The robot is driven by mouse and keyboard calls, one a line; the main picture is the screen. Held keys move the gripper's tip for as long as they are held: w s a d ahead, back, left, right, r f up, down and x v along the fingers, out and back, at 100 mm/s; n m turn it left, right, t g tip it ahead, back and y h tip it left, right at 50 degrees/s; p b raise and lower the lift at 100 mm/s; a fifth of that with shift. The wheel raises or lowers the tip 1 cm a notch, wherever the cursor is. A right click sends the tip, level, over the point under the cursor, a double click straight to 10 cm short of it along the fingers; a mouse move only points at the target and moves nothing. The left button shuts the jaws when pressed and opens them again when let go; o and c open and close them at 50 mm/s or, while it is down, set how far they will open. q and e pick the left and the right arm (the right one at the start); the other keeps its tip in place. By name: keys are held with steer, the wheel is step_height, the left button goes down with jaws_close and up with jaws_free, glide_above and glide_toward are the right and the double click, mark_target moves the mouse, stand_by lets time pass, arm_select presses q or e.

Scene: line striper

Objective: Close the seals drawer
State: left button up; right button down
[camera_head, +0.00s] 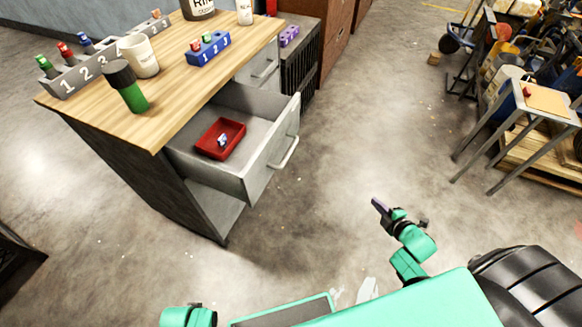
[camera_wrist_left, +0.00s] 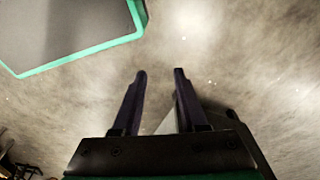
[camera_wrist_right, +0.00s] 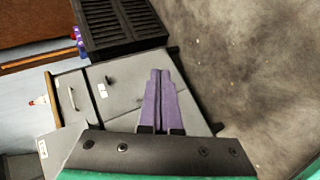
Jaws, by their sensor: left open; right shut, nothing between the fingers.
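The open grey drawer (camera_head: 250,150) sticks out of the wood-topped cabinet (camera_head: 130,160). It holds a red tray (camera_head: 220,139) with small parts inside. Its bar handle (camera_head: 284,153) is on the front panel. My right gripper (camera_head: 378,204) is shut and empty, to the right of the drawer front and apart from it. In the right wrist view its purple fingers (camera_wrist_right: 160,95) are together, with grey cabinet fronts beyond. My left gripper (camera_wrist_left: 160,75) is open and empty over the floor in the left wrist view. Its fingers are not seen in the head view.
On the cabinet top stand a grey numbered rack (camera_head: 90,75), a green bottle (camera_head: 127,87), a white mug (camera_head: 139,55) and a blue numbered block (camera_head: 209,49). A stool (camera_head: 540,100) and clutter stand at the right. The floor (camera_head: 340,150) between is clear.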

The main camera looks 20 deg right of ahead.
steer(key=w+r+n+t+y+b, duration=0.4)
steer(key=w+r+n+b, duration=0.3)
steer(key=n, duration=0.2)
steer(key=s+a+r+n+g+y+b, duration=0.25)
steer(key=a+r+n+y+b, duration=0.8)
steer(key=n, duration=1.05)
arm_select(q)
steer(key=w, duration=0.1)
steer(key=w+d+r+p, duration=0.1)
steer(key=w, duration=0.1)
steer(key=w+d, duration=0.1)
steer(key=shift+w+r+p, duration=0.3)
steer(key=shift+w+p, duration=0.05)
steer(key=shift+w, duration=0.05)
arm_select(e)
steer(key=s+r+x, duration=0.1)
steer(key=x, duration=1.3)
steer(key=shift+w+a+r+g+y, duration=0.2)
steer(key=shift+a+g+y, duration=0.25)
steer(key=shift+a, duration=0.15)
steer(key=shift+w+a, duration=0.1)
